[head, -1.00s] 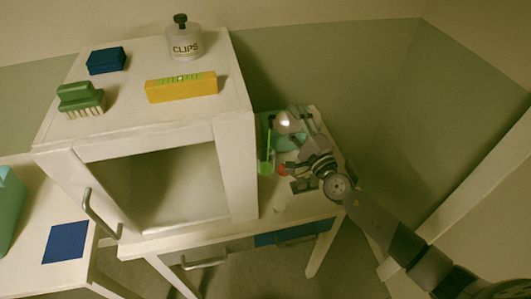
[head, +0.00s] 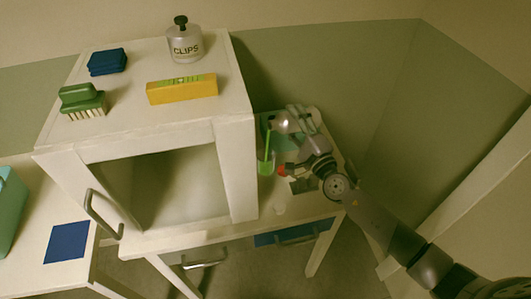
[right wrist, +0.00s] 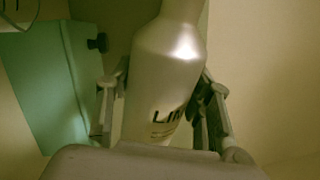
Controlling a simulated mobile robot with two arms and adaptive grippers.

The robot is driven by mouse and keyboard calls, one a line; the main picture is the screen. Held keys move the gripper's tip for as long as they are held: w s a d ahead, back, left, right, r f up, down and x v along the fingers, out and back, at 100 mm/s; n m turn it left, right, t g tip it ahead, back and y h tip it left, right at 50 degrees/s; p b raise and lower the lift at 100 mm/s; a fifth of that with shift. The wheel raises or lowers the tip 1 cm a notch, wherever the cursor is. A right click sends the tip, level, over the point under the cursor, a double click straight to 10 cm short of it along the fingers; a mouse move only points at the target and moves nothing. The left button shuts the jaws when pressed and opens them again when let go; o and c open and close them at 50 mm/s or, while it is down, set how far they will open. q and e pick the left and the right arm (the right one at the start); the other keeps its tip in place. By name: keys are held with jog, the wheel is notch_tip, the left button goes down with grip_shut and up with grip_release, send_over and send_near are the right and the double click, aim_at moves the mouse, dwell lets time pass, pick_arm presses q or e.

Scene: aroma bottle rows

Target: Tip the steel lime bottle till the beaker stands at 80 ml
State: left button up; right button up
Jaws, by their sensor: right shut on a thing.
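The steel lime bottle (head: 283,123) is tipped over to the left in the head view. My right gripper (head: 304,134) is shut around it. In the right wrist view the bottle (right wrist: 168,85) sits between the two fingers of the right gripper (right wrist: 163,100), with part of its dark label showing. A thin green stream runs down from the mouth side to the beaker (head: 266,167), which has green liquid in it. The beaker's marks are too small to read. A clear glass rim, perhaps the beaker (right wrist: 18,12), shows at the wrist view's corner. My left gripper is out of view.
A white cabinet (head: 238,172) stands close left of the beaker. It carries a clips jar (head: 184,45), yellow level (head: 181,89), green brush (head: 82,100) and blue block (head: 107,62). A red thing (head: 283,170) is beside the beaker. A teal panel (right wrist: 50,85) shows in the wrist view.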

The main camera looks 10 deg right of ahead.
jog(key=shift+a+r+n+p, duration=0.1)
jog(key=shift+r+n+p, duration=0.2)
jog(key=shift+n+p, duration=0.2)
dwell(1.8)
jog(key=shift+f, duration=0.1)
dwell(0.8)
jog(key=shift+f+m+b, duration=0.35)
jog(key=shift+m+b, duration=0.1)
jog(key=shift+m, duration=0.15)
jog(key=shift+d+f+m+h, duration=0.2)
jog(key=shift+f+m+h, duration=0.15)
jog(key=shift+m, duration=0.75)
